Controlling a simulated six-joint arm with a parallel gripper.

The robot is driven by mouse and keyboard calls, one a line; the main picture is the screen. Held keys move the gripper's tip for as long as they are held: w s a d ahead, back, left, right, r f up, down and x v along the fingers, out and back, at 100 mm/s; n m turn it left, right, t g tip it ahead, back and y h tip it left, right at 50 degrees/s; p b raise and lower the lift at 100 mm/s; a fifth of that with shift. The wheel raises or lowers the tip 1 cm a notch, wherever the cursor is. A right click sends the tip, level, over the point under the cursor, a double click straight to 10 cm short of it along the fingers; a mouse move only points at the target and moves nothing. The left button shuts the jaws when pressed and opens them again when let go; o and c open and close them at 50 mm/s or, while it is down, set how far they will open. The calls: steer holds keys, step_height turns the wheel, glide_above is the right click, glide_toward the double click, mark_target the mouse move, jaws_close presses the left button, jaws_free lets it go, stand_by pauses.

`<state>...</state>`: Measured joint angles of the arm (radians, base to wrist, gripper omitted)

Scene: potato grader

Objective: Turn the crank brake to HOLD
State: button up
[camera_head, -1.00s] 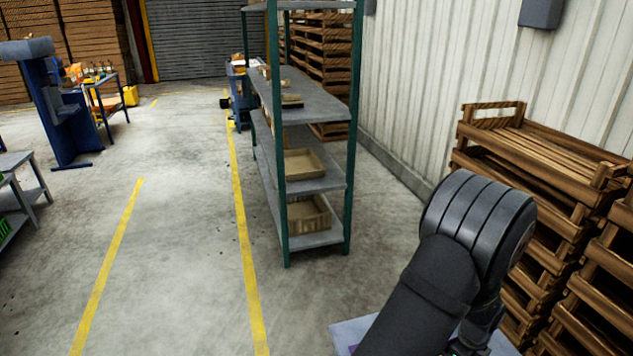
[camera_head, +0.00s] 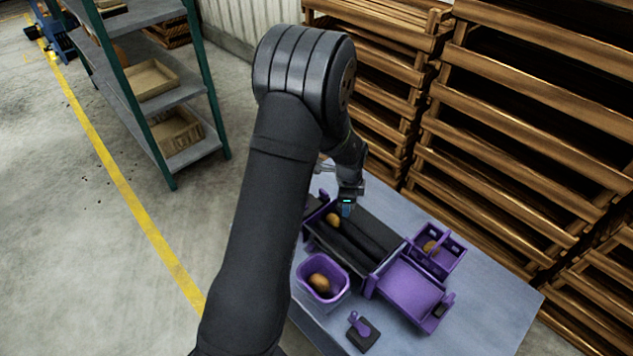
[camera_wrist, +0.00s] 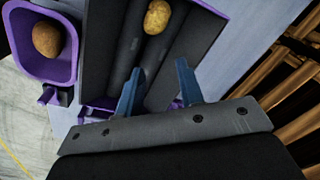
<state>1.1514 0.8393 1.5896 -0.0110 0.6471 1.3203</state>
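A small purple lever on a black base (camera_head: 362,330) sits at the front of the table; it may be the crank brake, but no HOLD mark is readable. The purple-framed grader (camera_head: 318,240) has dark rollers and a purple sloped tray (camera_head: 410,290) at its right end. A potato (camera_head: 333,219) lies on the rollers and shows in the wrist view (camera_wrist: 157,17). My gripper (camera_head: 347,207) is above the grader's far left part, away from the lever. In the wrist view its blue fingers (camera_wrist: 160,66) are apart with nothing between them, over the rollers.
A divided purple box (camera_head: 458,262) holding a potato stands at the right. The table (camera_head: 490,300) is clear at the right. Wooden crates (camera_head: 510,110) stand close behind it; a shelf (camera_head: 190,152) stands left.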

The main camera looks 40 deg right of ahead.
steer(key=w+d+r+n, duration=0.3)
steer(key=w+n, duration=0.3)
steer(key=n, duration=2.2)
glide_toward(325, 192)
steer(key=shift+y, duration=0.4)
steer(key=f, duration=0.8)
steer(key=shift+w+d+f, duration=0.1)
steer(key=shift+d+f, duration=0.25)
steer(key=shift+f, duration=0.05)
jaws_close()
